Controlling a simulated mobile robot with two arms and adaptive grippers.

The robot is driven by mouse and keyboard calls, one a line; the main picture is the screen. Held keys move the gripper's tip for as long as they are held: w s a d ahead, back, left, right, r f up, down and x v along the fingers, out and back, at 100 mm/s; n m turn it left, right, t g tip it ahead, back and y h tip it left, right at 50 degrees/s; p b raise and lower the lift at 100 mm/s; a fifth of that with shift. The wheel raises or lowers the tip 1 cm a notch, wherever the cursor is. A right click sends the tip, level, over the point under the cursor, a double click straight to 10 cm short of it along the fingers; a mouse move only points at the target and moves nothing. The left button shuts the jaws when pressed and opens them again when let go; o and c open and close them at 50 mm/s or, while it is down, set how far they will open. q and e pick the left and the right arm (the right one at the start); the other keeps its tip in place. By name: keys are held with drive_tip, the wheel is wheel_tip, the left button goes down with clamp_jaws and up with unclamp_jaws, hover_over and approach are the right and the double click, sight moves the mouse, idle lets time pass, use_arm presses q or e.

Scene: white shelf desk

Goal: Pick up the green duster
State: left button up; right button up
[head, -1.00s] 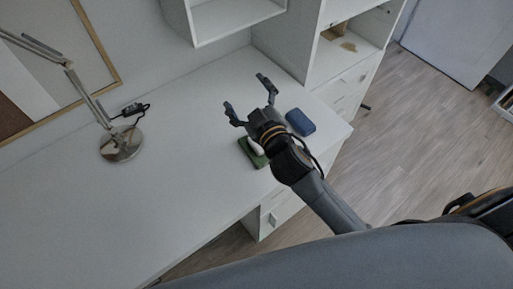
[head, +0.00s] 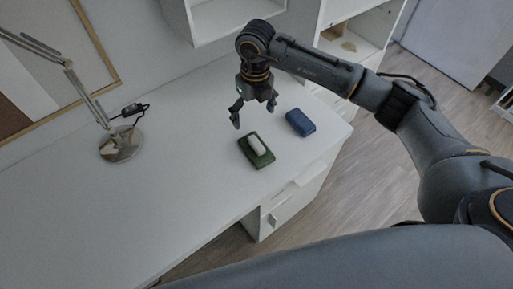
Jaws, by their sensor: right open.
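The green duster (head: 262,162) lies on the white desk near its front edge, in the head view. It is a flat green block with a white, rounded grip on top, and it is fully visible. My right gripper (head: 254,112) points down with its fingers apart and empty. In the picture it is just above and behind the duster, apart from it. My left gripper is not in view.
A blue block (head: 300,122) lies on the desk (head: 130,215) just right of the duster. A desk lamp (head: 121,144) stands at the left back. White shelves (head: 232,20) hang above the back. The desk's left part is clear.

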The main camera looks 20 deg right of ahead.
sight(256, 143)
drive_tip(key=f+b, duration=0.1)
drive_tip(key=f, duration=0.1)
drive_tip(key=f+b, duration=0.2)
drive_tip(key=f, duration=0.1)
drive_tip(key=f+b, duration=0.2)
drive_tip(key=f, duration=0.1)
drive_tip(key=shift+d, duration=0.3)
drive_tip(key=f+b, duration=0.1)
drive_tip(key=f, duration=0.1)
drive_tip(key=f+b, duration=0.1)
drive_tip(key=f, duration=0.1)
drive_tip(key=s+f+b, duration=0.1)
drive_tip(key=f, duration=0.1)
drive_tip(key=shift+a, duration=0.1)
drive_tip(key=shift+r, duration=0.15)
drive_tip(key=c, duration=1.2)
